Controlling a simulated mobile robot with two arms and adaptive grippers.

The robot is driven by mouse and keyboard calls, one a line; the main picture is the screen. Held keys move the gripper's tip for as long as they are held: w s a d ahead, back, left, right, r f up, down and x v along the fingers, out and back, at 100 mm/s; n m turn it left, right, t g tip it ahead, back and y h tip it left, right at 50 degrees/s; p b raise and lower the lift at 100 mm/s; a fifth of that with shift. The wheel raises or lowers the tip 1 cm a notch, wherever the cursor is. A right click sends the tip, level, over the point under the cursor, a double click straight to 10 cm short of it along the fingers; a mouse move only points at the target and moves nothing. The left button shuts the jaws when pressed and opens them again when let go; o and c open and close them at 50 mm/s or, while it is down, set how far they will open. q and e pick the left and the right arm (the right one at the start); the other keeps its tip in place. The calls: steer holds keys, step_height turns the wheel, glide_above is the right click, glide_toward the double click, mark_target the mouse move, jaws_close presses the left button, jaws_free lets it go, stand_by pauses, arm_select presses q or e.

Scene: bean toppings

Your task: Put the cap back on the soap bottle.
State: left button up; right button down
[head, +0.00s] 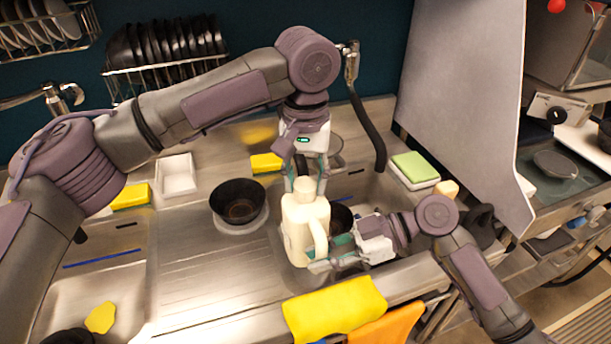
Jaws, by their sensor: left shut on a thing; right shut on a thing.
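The soap bottle (298,222) is cream-coloured with a side handle. It stands roughly upright near the front edge of the steel counter. My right gripper (318,253) is shut on its lower right side. The cream cap (304,185) shows at the top of the bottle, between the fingers of my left gripper (306,180). My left gripper points down from above and is shut on the cap. The cap lines up with the bottle's neck in this view. I cannot tell whether it is seated or just above the neck.
A dark bowl (238,200) stands left of the bottle. A yellow cloth (335,307) and an orange cloth (388,325) hang over the front edge. Sink basins lie left and behind right. A green sponge (415,166) sits at the right.

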arm_select(q)
steer(key=shift+f, duration=0.35)
